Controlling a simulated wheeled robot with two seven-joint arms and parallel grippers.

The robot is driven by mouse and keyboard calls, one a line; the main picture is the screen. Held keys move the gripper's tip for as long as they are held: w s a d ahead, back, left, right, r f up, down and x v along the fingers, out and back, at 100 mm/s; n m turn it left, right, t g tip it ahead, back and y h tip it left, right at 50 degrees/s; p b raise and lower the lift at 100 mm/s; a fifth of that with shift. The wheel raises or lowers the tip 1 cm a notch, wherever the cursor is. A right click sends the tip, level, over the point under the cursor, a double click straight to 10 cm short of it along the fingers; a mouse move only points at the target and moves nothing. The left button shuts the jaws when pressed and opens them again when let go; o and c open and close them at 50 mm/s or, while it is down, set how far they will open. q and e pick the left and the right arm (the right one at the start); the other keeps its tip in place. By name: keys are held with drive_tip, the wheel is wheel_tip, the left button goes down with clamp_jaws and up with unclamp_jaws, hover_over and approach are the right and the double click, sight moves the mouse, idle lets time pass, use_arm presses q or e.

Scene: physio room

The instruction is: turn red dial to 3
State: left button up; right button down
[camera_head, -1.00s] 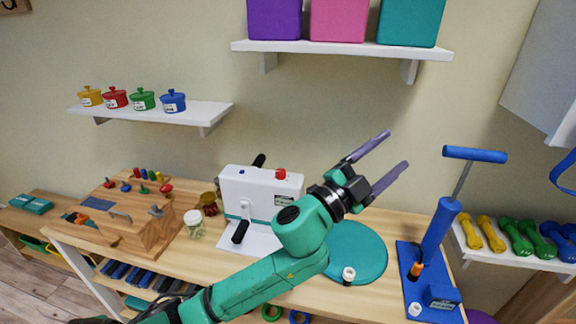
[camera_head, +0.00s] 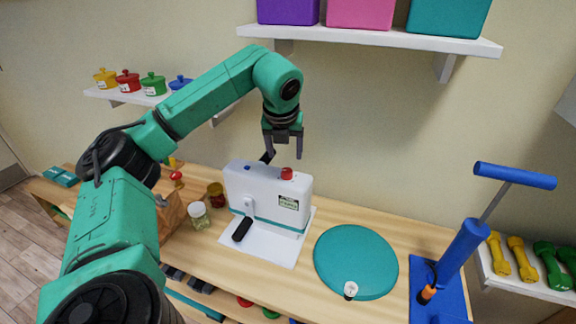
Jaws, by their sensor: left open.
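The red dial (camera_head: 287,173) sits on top of the white machine (camera_head: 266,198), near its right end. The machine stands on a white base plate on the wooden table. My left gripper (camera_head: 284,156) is open, pointing down above the machine's top. Its fingers are empty, and one finger appears near the dial; I cannot tell whether it touches. The dial's setting is too small to read. My right gripper is not in view.
A black-handled crank (camera_head: 242,229) is on the machine's front. Glass jars (camera_head: 199,215) stand to its left. A teal disc (camera_head: 355,262) and a blue post device (camera_head: 452,262) are to the right. A shelf (camera_head: 370,38) hangs above.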

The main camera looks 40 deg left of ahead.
sight(287, 171)
use_arm(q)
drive_tip(key=p+x, duration=0.2)
drive_tip(key=x, duration=0.6)
drive_tip(key=shift+w+a, duration=0.1)
drive_tip(key=shift+w, duration=0.05)
drive_tip(key=shift+w+f, duration=0.1)
drive_tip(key=shift+f, duration=0.45)
clamp_jaws()
